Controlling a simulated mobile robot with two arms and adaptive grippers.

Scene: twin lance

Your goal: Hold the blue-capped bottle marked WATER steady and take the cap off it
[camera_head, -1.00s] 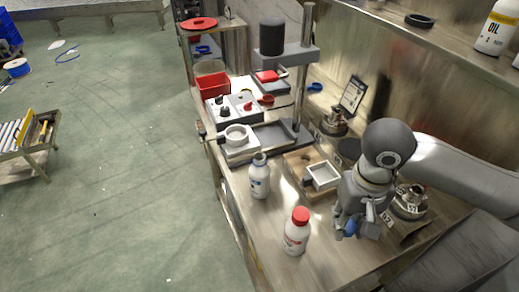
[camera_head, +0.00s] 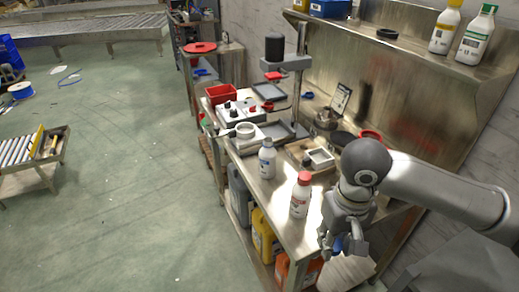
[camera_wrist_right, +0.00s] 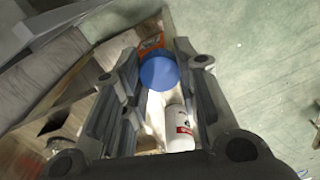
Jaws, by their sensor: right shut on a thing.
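A white bottle with a blue label (camera_head: 267,163) stands upright on the steel bench in the head view. Its top looks bare and greyish, with no blue cap on it; its lettering is too small to read. My right gripper (camera_head: 342,245) is shut on a blue cap (camera_head: 337,244), held away from that bottle, toward the picture's lower right. In the right wrist view the blue cap (camera_wrist_right: 159,73) sits between the two fingertips. My left gripper is not in view, and nothing visibly holds the bottle.
A red-capped bottle (camera_head: 300,196) stands on the bench between the blue-labelled bottle and my right gripper. A press (camera_head: 288,63), control box (camera_head: 237,113) and red bin (camera_head: 221,94) stand farther back. Jugs (camera_head: 263,236) sit below the bench.

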